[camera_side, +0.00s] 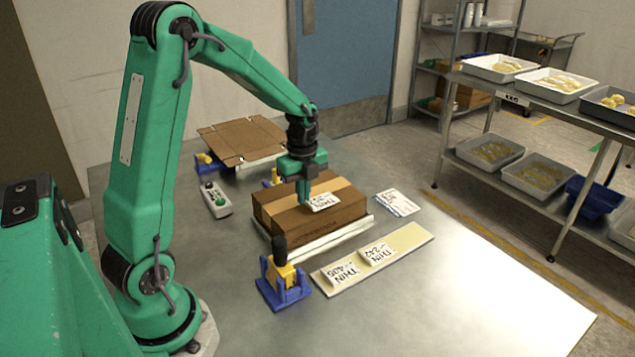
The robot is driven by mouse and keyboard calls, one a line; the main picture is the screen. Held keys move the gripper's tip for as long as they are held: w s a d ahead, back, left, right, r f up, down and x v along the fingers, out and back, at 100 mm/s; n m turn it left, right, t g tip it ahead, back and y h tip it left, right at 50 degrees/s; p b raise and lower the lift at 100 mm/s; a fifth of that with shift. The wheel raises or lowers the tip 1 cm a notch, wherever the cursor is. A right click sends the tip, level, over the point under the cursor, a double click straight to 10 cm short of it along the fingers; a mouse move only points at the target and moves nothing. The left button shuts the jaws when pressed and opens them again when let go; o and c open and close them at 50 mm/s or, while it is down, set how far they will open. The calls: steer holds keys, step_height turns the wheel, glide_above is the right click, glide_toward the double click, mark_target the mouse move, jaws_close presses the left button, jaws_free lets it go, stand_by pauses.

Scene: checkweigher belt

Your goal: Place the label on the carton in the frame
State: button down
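A closed brown carton (282,214) with a tan tape strip sits in a low frame with a pale rail (335,241). My gripper (306,199) is over the carton, its fingertips pointing down at the top. A white label (324,203) printed "THIN" is right at the fingertips. I cannot tell whether it lies on the carton or is held just above it, nor whether the fingers grip it. Two more "THIN" labels, one nearer (341,273) and one farther (377,255), lie on a cream strip (415,240) in front of the carton.
A blue and yellow clamp (284,278) with a black knob stands at the frame's near corner. A flat brown carton blank (242,138) lies behind. A button box (215,199) is at left, a printed card (397,203) at right. The table's right front is clear.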

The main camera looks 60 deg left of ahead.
steer(key=shift+f, duration=0.5)
steer(key=shift+f, duration=0.1)
steer(key=c, duration=2.1)
jaws_free()
steer(key=o, duration=0.4)
step_height(320, 180, up, 12)
steer(key=shift+r, duration=0.15)
steer(key=shift+d, duration=0.1)
